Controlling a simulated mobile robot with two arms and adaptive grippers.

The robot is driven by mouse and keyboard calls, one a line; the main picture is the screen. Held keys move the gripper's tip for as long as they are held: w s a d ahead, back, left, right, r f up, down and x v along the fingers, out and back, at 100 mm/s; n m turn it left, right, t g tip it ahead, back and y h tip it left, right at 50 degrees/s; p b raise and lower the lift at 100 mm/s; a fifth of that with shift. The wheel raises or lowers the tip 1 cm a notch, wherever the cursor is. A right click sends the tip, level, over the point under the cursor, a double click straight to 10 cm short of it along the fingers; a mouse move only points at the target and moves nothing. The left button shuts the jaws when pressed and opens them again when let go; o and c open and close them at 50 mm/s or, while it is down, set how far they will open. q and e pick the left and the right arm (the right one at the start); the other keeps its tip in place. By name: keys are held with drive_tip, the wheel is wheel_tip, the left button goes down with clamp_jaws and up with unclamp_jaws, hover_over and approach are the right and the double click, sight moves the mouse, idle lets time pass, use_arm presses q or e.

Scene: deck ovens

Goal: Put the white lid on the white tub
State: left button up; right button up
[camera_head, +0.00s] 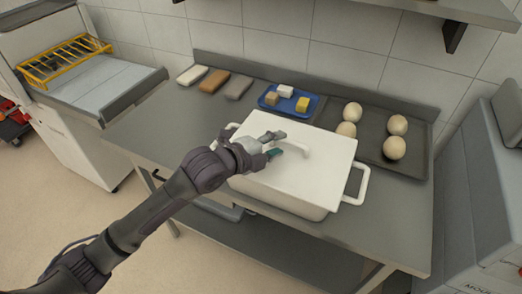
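The white tub (290,202) stands on the grey worktable, with a loop handle at its right end. The flat white lid (325,165) covers the tub's top and looks level. I cannot tell whether it is fully seated all round. A raised white bar handle (296,147) is on top of the lid. My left gripper (277,144) is over the lid at the left end of this handle. Its two fingers are apart, and I cannot see clear contact with the handle. My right gripper is not in view.
Behind the tub, a blue tray (271,106) holds small blocks, and a dark baking tray (372,150) holds several dough balls. Bars (216,81) lie at the back left. A shelf (478,12) overhangs the back right. The worktable (150,125) is clear at its left.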

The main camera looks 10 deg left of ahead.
use_arm(q)
drive_tip(key=v, duration=0.5)
drive_tip(key=shift+f+b, duration=0.1)
drive_tip(key=shift+b, duration=0.25)
drive_tip(key=shift+s+a+r, duration=0.35)
drive_tip(key=shift+s, duration=0.1)
